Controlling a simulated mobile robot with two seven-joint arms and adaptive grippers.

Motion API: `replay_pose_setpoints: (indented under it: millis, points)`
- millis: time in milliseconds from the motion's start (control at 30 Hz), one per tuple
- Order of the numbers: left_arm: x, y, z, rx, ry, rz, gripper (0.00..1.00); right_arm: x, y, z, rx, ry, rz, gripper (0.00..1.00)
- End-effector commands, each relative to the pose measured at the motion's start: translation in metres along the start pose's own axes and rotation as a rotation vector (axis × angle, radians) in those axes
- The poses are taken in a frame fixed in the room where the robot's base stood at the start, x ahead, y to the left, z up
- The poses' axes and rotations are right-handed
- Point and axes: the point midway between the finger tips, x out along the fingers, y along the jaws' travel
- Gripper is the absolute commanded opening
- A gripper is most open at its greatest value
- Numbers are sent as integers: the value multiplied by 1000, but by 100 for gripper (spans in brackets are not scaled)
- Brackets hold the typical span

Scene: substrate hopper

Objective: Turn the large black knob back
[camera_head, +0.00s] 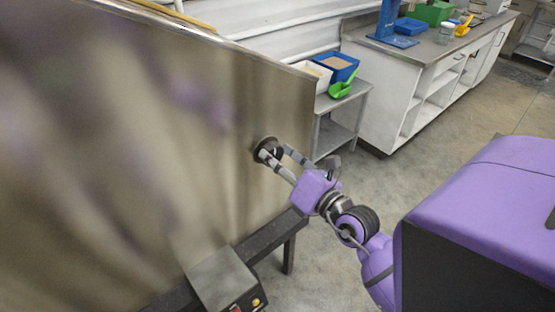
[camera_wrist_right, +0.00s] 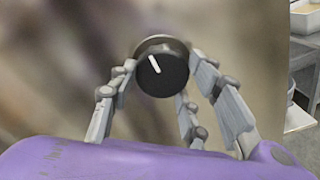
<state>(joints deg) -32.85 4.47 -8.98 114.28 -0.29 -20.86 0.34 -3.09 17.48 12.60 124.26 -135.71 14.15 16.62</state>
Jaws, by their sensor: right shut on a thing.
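The large black knob (camera_head: 267,146) sits on the upright metal side panel of the hopper (camera_head: 215,130), near its right edge. In the right wrist view the knob (camera_wrist_right: 165,72) faces me. Its white pointer line slants, with the upper end to the left. My right gripper (camera_head: 274,152) reaches in from the right and is shut on the knob. In the wrist view its fingers (camera_wrist_right: 163,84) stand on both sides of the knob. The fingers hide part of the knob in the head view. My left gripper is not in view.
A control box (camera_head: 222,279) with a yellow button is below the panel. A small table (camera_head: 345,103) behind holds a blue bin (camera_head: 336,66) and a green scoop (camera_head: 343,88). A white bench (camera_head: 430,75) stands at the back right. Open floor lies between.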

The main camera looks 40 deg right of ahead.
Motion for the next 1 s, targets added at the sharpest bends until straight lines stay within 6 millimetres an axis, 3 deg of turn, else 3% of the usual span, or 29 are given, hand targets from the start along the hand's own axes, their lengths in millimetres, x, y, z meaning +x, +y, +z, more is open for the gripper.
replay_pose_setpoints:
  millis: [467,1000]
  points:
    - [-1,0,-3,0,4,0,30,0,2,0,-131,-1,4,18]
    - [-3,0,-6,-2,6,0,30,0,0,-1,-619,-1,3,18]
